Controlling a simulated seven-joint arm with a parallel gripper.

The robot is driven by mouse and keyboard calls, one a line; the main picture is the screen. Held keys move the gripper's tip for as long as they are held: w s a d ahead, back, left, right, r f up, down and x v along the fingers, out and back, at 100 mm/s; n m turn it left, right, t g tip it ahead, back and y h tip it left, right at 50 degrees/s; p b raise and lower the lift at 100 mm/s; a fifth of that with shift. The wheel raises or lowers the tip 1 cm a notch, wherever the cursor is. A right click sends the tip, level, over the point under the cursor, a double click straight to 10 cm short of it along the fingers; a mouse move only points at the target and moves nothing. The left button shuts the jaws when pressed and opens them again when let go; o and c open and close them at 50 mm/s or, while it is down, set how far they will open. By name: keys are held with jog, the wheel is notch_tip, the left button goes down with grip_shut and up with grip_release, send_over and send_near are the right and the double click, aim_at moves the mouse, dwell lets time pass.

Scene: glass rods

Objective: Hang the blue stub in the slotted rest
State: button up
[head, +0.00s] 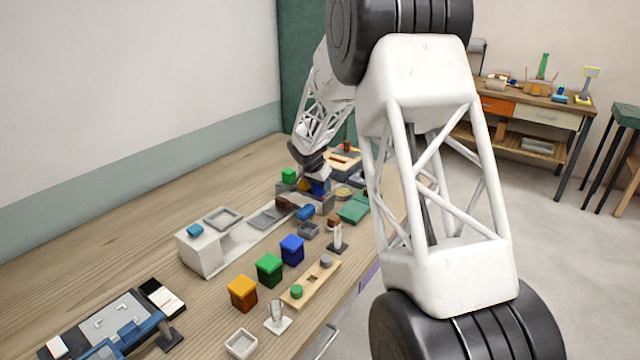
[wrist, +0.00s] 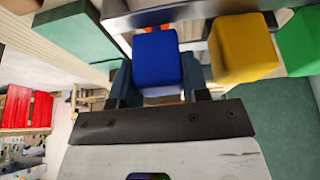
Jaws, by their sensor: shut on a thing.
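The blue stub (wrist: 156,58) is between the two fingers of my gripper (wrist: 158,82), which is shut on it. In the wrist view its far end is close to a dark grey bar (wrist: 165,14), seemingly part of the slotted rest; I cannot tell whether they touch. The yellow stub (wrist: 242,48) is just right of it, and the green stub (wrist: 300,42) is further right. In the head view my gripper (head: 314,178) is over the grey rest (head: 325,203), with the blue stub (head: 319,187) under it. The slot itself is hidden.
Near the rest lie a blue cylinder (head: 305,212), a grey open box (head: 308,230) and a green tray (head: 354,209). Orange (head: 242,294), green (head: 269,270) and blue (head: 292,249) boxes stand nearer. My arm covers much of the right side.

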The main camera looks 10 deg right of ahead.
jog(key=o, duration=1.1)
jog(key=shift+v, duration=3.9)
